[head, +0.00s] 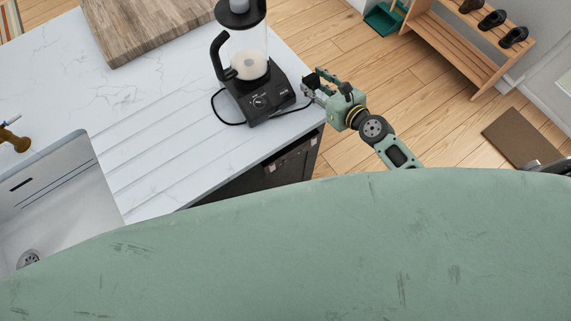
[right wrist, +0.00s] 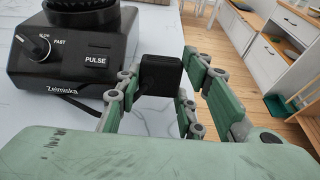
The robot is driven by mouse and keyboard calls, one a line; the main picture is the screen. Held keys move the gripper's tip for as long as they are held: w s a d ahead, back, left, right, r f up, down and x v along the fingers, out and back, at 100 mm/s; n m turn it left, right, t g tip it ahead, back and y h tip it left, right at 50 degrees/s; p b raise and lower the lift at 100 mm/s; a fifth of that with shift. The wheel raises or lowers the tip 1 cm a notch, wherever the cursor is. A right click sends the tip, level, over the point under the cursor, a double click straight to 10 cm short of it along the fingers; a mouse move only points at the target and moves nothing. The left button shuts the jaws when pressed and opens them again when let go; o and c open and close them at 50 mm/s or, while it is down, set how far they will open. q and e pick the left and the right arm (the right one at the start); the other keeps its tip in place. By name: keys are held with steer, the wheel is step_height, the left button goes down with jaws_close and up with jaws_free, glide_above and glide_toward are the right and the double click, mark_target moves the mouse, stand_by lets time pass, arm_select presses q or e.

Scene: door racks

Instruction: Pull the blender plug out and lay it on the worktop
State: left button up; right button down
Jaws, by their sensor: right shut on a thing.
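The black blender (head: 258,95) stands upright on the white worktop (head: 170,120), near its right edge, with a clear jug and a knob on its base. In the right wrist view its base (right wrist: 70,50) shows at upper left. My right gripper (head: 315,86) is just right of the blender, at the worktop's edge. It is shut on the black plug (right wrist: 160,75), which shows as a dark block between its fingers. The plug's prongs are hidden, and no socket shows around it. The black cable (head: 232,123) curves around the blender's base on the worktop. My left gripper is out of view.
A wooden board (head: 145,30) lies at the back of the worktop. A sink (head: 60,200) with a brass tap (head: 14,140) is at left. The ridged worktop left of the blender is clear. A shoe rack (head: 465,45) stands on the floor at right.

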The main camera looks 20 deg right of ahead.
steer(key=shift+f+b, duration=1.25)
steer(key=c, duration=1.1)
jaws_free()
steer(key=shift+r, duration=0.1)
steer(key=shift+s, duration=0.1)
steer(key=v, duration=1.2)
